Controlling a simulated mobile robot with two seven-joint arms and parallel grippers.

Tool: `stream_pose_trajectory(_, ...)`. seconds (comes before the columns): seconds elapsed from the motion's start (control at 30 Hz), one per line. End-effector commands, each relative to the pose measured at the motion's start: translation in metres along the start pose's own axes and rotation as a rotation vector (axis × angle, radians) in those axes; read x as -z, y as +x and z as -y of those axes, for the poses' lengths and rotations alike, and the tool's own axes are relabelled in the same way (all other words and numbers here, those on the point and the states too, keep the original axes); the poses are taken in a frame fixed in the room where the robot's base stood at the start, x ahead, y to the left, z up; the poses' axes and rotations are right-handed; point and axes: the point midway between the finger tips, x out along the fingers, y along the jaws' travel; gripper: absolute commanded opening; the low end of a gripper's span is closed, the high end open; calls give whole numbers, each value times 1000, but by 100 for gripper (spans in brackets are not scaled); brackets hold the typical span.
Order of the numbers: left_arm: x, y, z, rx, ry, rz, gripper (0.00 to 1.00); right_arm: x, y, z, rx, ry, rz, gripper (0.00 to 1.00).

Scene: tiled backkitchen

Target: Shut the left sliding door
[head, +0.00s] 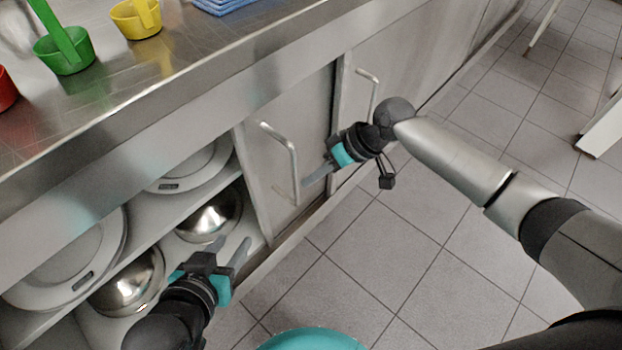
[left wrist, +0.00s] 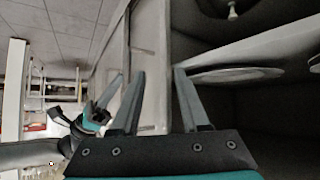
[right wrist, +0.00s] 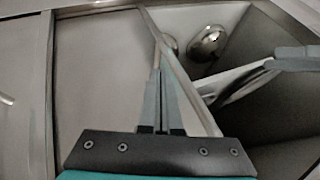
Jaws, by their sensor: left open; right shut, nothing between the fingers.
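The left sliding door (head: 300,95) is a grey metal panel with a bar handle (head: 291,155). It stands slid to the right, so the left part of the cabinet is open. My right gripper (head: 308,182) is shut and empty, its tips close to the right side of the handle's lower end; I cannot tell whether they touch. Its closed fingers show in the right wrist view (right wrist: 160,90). My left gripper (head: 231,248) is open and empty, in front of the open cabinet near the door's lower left edge. The door edge shows in the left wrist view (left wrist: 162,65).
The open cabinet holds plates (head: 70,260) and metal bowls (head: 208,215) on shelves. The right sliding door (head: 410,50) has its own handle (head: 372,92). Coloured scoops (head: 65,52) stand on the counter (head: 190,70).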

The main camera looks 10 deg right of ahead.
Motion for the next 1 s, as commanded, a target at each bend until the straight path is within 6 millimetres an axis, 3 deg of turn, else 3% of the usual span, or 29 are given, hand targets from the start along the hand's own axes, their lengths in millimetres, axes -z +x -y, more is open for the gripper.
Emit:
stream_pose_trajectory(0.7,1,1,-4,-11,-3,-25,45,0,4,9,1,1,0,0)
stream_pose_trajectory(1.0,-6,-14,16,44,7,145,45,-2,8,23,6,1,2,0)
